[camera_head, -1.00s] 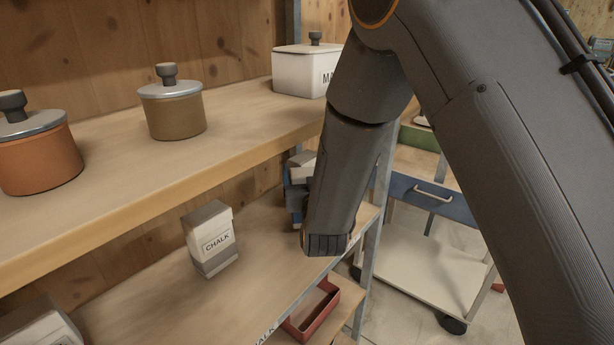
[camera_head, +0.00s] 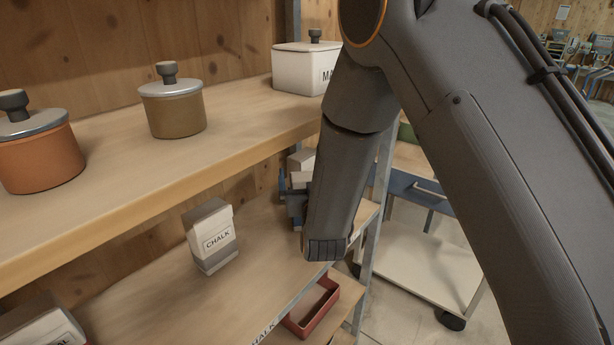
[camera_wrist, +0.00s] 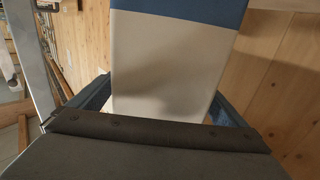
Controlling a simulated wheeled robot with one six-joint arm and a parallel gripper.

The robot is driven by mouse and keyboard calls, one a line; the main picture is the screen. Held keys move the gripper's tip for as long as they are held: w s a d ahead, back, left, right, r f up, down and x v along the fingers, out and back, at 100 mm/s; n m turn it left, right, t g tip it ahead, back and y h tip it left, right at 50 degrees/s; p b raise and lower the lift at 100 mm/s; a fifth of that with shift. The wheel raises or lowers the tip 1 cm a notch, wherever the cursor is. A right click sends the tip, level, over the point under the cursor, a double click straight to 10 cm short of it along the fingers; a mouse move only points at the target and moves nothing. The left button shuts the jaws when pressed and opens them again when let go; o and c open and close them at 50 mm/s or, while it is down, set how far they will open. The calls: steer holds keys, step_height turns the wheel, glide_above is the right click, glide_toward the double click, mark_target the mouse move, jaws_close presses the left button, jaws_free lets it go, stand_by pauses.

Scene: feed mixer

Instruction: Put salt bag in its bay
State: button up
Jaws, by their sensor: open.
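A pale bag with a blue band (camera_wrist: 170,60) fills the middle of the wrist view, between my gripper's blue fingers. No label shows on it there, so I cannot tell whether it is the salt bag. My gripper (camera_wrist: 165,108) is open, one finger on either side of the bag. In the head view my gripper (camera_head: 292,200) is partly hidden behind my arm, over the right end of the lower shelf (camera_head: 190,300).
A CHALK bag (camera_head: 218,240) stands on the lower shelf, left of my gripper. Lidded pots (camera_head: 172,108) and a white lidded box (camera_head: 300,72) stand on the upper shelf. A red tray (camera_head: 312,308) lies below. A cart (camera_head: 430,260) stands to the right.

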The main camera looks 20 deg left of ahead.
steer(key=shift+r, duration=0.15)
steer(key=b+v, duration=0.3)
steer(key=v, duration=0.9)
steer(key=shift+w+d, duration=0.1)
steer(key=shift+d, duration=0.05)
steer(key=w+d+f+m+g+h, duration=0.1)
steer(key=d+f+g+h, duration=0.2)
steer(key=d, duration=0.6)
steer(key=w+d+f+m+g+h, duration=0.1)
steer(key=d+f+g, duration=0.3)
steer(key=d, duration=0.4)
steer(key=s+d+m+g+h, duration=0.2)
steer(key=s+d+g, duration=0.6)
steer(key=s+d, duration=0.8)
steer(key=shift+d+h, duration=0.4)
steer(key=shift+d, duration=0.25)
